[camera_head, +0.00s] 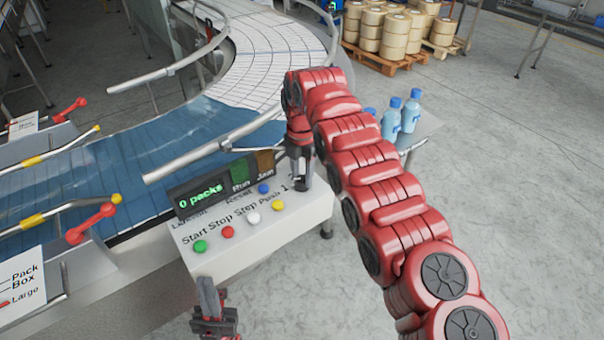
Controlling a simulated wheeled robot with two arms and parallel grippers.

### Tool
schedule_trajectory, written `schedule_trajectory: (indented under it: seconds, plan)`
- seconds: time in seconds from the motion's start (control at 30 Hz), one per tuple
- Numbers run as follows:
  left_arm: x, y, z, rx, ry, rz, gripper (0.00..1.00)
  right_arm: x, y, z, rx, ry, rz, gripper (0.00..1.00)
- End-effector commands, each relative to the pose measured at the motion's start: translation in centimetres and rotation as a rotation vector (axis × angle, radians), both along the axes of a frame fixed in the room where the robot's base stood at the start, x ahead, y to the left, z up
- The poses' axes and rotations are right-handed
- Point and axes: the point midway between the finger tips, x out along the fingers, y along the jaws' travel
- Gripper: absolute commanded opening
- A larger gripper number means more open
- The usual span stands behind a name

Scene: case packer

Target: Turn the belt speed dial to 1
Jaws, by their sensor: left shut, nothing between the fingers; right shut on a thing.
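The control box (260,235) stands beside the conveyor, with green, red, white, yellow and blue buttons on its sloped top. My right gripper (304,182) points down at the right end of this top and is shut on the belt speed dial there. The gripper hides the dial, so its pointer cannot be read. A "1" is printed just left of the fingers. My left gripper (211,296) is shut and empty, in front of the box at the bottom of the view.
A display (205,193) reading "0 packs" stands behind the buttons. The blue belt (140,165) and curved rails (215,148) lie behind and left. Levers with red handles (92,224) are at left. Blue bottles (400,118) stand behind my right arm. Open floor lies right.

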Motion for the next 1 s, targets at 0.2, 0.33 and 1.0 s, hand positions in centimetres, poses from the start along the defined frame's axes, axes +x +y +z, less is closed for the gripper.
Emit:
schedule_trajectory:
  seconds: [0.2,0.33,1.0]
  plan:
    - [-0.01,0.00,0.02,0.000,0.000,0.000,0.00,0.04,0.05,0.06,0.001,-0.002,0.013,0.00]
    - [0.00,0.00,0.02,0.000,0.000,0.000,0.00,0.04,0.05,0.06,0.001,-0.002,0.013,0.00]
    - [0.01,0.00,-0.06,0.000,0.000,0.000,0.00,-0.07,0.31,0.53,0.001,-0.003,0.012,0.71]
